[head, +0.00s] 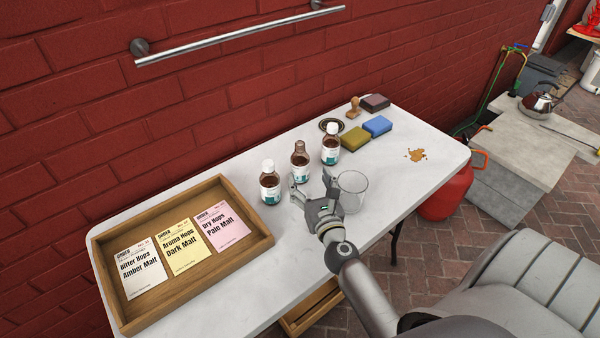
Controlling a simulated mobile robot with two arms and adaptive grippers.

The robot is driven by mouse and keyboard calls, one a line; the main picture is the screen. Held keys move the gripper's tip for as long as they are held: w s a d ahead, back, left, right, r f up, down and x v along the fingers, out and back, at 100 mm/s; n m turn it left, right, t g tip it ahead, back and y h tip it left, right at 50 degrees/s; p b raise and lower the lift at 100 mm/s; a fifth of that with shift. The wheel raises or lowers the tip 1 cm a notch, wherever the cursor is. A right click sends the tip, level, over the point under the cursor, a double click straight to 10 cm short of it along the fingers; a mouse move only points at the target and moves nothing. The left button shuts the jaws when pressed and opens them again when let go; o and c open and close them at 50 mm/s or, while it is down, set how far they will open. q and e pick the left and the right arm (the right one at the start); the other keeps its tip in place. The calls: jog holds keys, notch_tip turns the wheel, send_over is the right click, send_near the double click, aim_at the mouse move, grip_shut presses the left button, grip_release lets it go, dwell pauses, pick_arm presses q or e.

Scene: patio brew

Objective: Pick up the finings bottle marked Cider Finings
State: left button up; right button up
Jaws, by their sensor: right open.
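Three brown bottles with white and teal labels stand upright in a row on the white table. The left bottle (270,183) has a white cap, the middle bottle (300,162) has a brown top, and the right bottle (331,144) has a white cap. Their label text is too small to read, so I cannot tell which is Cider Finings. My right gripper (311,188) is open and empty, in front of the middle bottle and between the left bottle and a clear glass. My left gripper is not in view.
A clear glass (352,191) stands close to the right of my gripper. A wooden tray (262,243) with three order cards is at the left. Sponges (377,126), a stamp (354,108) and a brown spill (416,155) lie toward the far right. A brick wall (200,110) runs behind.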

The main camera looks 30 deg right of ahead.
aim_at(303, 171)
notch_tip(303, 171, down, 4)
jog(key=shift+r+b, duration=0.15)
jog(key=shift+b, duration=1.1)
jog(key=shift+w+d+r+p, duration=0.15)
jog(key=shift+w+r+p, duration=0.25)
jog(key=shift+w+r, duration=0.1)
jog(key=x, duration=0.6)
jog(key=shift+w+f, duration=0.2)
jog(key=shift+w, duration=0.05)
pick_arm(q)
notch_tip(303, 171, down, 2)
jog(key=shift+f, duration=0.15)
pick_arm(e)
jog(key=shift+r, duration=0.1)
jog(key=c, duration=1.3)
pick_arm(q)
jog(key=shift+p, duration=0.3)
pick_arm(e)
jog(key=shift+r, duration=0.15)
